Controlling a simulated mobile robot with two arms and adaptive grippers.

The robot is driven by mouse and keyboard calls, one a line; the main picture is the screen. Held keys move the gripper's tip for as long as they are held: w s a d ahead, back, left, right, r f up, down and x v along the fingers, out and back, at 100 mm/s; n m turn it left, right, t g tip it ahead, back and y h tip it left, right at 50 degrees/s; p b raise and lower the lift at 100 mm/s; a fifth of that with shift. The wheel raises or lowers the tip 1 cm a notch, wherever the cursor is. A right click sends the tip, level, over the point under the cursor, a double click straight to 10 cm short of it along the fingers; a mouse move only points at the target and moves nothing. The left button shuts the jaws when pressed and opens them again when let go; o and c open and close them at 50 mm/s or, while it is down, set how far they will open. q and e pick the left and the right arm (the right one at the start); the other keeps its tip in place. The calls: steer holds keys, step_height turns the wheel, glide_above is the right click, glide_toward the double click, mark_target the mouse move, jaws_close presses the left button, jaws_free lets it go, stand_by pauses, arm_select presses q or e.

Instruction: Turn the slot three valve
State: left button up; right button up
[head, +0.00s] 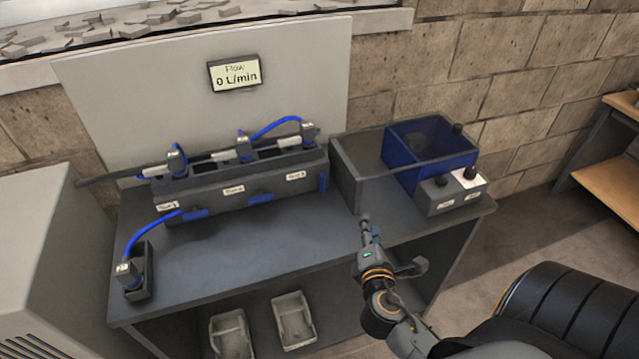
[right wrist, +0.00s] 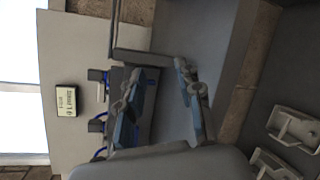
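The dark valve block (head: 240,190) on the bench has three labelled slots in a row, each with a plugged connector. The slot three valve (head: 323,184) is a blue handle at the block's right end and stands upright. The blue handles of slot one (head: 195,214) and slot two (head: 261,198) lie level. The display (head: 234,76) reads 0 L/min. My right gripper (head: 365,221) is over the bench's front part, right of and nearer than the slot three valve, apart from it. Its fingers are spread and empty in the right wrist view (right wrist: 159,70). My left gripper is out of view.
A grey tray (head: 350,170) with a blue bin (head: 432,150) and a knobbed box (head: 450,192) stand right of the block. A holder (head: 138,272) with a cabled connector is front left. A tall cabinet (head: 45,255) borders the left. The bench front (head: 250,250) is clear.

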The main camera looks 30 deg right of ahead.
mark_target(324, 182)
steer(key=n+t, duration=0.1)
steer(key=n, duration=0.1)
steer(key=w+r+n, duration=0.1)
steer(key=n, duration=0.1)
steer(key=w+a+n+t+y, duration=0.1)
steer(key=n, duration=0.1)
steer(key=shift+w+r+t, duration=0.2)
steer(key=shift+t, duration=0.1)
steer(key=n+y, duration=0.1)
steer(key=n, duration=0.1)
steer(key=w+a+n+t, duration=0.1)
steer(key=n, duration=0.1)
steer(key=n+y, duration=0.1)
steer(key=n, duration=0.2)
steer(key=shift+w+a+f+t+y, duration=0.25)
steer(key=shift+w+a+t+y, duration=0.05)
steer(key=shift+w+a, duration=0.1)
steer(key=n, duration=0.2)
steer(key=y, duration=0.1)
steer(key=shift+w+a+f+n, duration=0.3)
steer(key=shift+w+n, duration=0.1)
steer(key=shift+w, duration=0.25)
steer(key=p+x, duration=0.1)
steer(key=x, duration=1.2)
steer(key=shift+r+p, duration=0.1)
steer(key=shift+p, duration=0.3)
jaws_close()
